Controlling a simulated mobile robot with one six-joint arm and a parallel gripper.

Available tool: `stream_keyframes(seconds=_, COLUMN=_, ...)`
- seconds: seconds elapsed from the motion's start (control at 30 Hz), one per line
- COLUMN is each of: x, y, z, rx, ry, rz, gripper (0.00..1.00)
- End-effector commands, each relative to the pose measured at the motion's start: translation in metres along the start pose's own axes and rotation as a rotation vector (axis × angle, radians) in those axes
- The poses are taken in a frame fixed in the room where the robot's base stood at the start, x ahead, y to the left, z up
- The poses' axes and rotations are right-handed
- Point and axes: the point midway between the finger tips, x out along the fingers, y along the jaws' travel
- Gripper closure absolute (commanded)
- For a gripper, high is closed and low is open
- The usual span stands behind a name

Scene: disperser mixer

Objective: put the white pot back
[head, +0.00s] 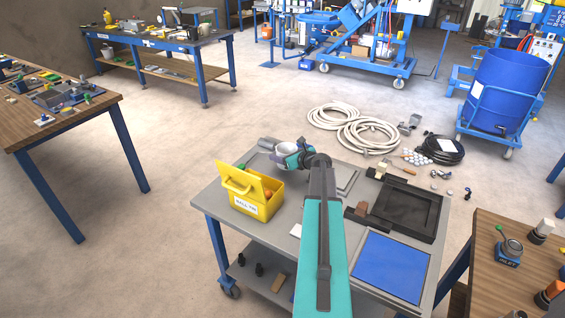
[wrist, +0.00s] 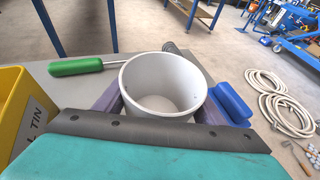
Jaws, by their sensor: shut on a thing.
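The white pot (wrist: 163,80) is an open, empty round cup. In the wrist view it sits between the two purple finger pads of my gripper (wrist: 165,108), which is shut on it. In the head view my gripper (head: 290,155) is at the far left end of the grey cart top (head: 300,215), and the pot shows there as a small pale shape (head: 282,147), partly hidden by the gripper. The pot looks roughly upright. I cannot tell whether its base touches the cart top.
An open yellow ball tin (head: 252,192) stands near the gripper. In the wrist view a green-handled tool (wrist: 76,66) lies left of the pot and a blue object (wrist: 230,103) is right of it. A black tray (head: 432,232) and blue mat (head: 390,265) take the cart's right side.

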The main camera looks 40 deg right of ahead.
Motion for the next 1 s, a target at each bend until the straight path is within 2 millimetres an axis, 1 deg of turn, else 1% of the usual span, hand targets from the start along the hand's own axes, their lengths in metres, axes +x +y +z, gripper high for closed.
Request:
stream_keyframes(seconds=0.1, x=0.002, y=0.000, z=-0.004, rx=-0.001, ry=0.000, rz=0.000, gripper=0.59)
stream_keyframes(seconds=0.47, x=0.003, y=0.001, z=-0.005, rx=-0.001, ry=0.000, rz=0.001, gripper=0.59)
stream_keyframes(seconds=0.57, x=0.005, y=0.001, z=-0.010, rx=0.000, ry=0.000, rz=0.001, gripper=0.59)
stream_keyframes(seconds=0.83, x=0.015, y=0.001, z=-0.034, rx=0.000, ry=0.001, rz=0.002, gripper=0.59)
stream_keyframes(seconds=1.0, x=0.017, y=0.002, z=-0.038, rx=-0.001, ry=0.000, rz=0.001, gripper=0.59)
